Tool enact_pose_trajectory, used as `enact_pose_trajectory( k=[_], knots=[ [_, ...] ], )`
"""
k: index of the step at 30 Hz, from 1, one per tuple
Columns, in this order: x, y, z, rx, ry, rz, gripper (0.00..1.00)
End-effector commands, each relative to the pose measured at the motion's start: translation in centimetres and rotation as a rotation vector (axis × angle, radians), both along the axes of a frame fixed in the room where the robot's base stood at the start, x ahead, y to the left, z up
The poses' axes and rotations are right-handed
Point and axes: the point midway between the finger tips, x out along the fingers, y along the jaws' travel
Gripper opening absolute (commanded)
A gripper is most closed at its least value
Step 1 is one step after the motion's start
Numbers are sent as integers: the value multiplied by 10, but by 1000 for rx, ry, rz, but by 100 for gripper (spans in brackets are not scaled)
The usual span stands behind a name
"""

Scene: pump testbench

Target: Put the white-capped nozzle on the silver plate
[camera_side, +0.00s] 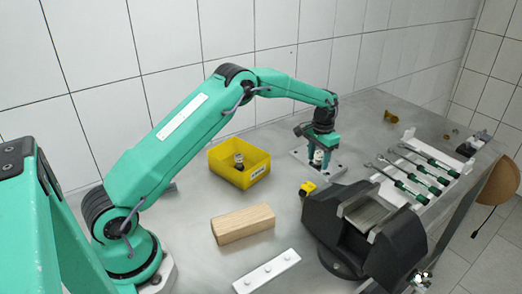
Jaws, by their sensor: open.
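A silver plate (336,171) lies on the bench right of the yellow bin. My gripper (319,163) is low over this plate, pointing down, with its fingers apart. A small white-topped part, which looks like the white-capped nozzle (318,156), shows between the fingers at the plate. The fingers partly hide it, and I cannot tell whether they touch it. Another dark nozzle-like part (239,162) with a pale band stands upright in the yellow bin (252,177).
A black vise (325,212) stands front right, with a small yellow part (308,188) beside it. A wooden block (243,224) and a white strip (267,272) lie in front. Green-handled tools (425,175) lie in a white rack at right. Bare bench lies between the bin and the block.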

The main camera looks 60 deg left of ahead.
Motion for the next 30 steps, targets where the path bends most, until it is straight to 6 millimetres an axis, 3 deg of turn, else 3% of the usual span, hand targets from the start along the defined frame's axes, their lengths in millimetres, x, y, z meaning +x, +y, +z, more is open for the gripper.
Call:
enact_pose_trajectory(
  k=[8, 21, 30],
  knots=[
    [1, 0, 30, 0, -3, 0, 48],
    [1, 0, 99, 0, -3, 0, 48],
    [0, 0, 118, 0, -1, 0, 48]
  ],
)
